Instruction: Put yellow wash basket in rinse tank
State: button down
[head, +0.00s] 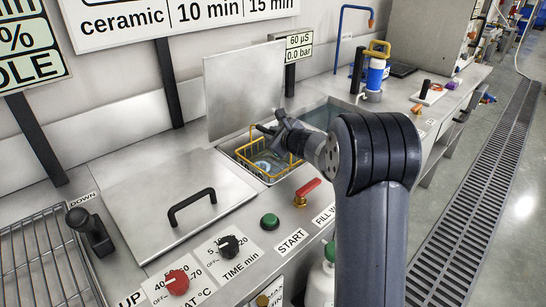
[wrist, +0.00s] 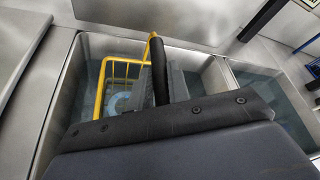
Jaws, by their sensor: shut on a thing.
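The yellow wash basket (head: 245,158) is a wire basket with a tall handle, sitting low inside an open steel tank in the head view. It also shows in the wrist view (wrist: 103,88), left of the divider, with a pale blue round thing in it. A second, water-filled compartment (wrist: 270,95) lies right of the divider in the wrist view. No readable label shows which compartment is the rinse tank.
A steel panel (head: 245,90) stands upright behind the basket's tank. A closed lid (head: 150,205) with a black handle lies left. A red lever (head: 308,188) and green button (head: 269,221) are in front. A blue-and-white bottle (head: 375,75) stands right.

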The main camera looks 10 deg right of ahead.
notch_tip(320, 180, down, 4)
jog(key=shift+b, duration=0.7)
jog(key=shift+f+b, duration=0.65)
jog(key=shift+b, duration=0.25)
jog(key=c, duration=1.3)
grip_release()
jog(key=shift+c, duration=0.2)
jog(key=r+p+v, duration=0.1)
jog(key=v, duration=0.7)
jog(key=shift+w, duration=0.2)
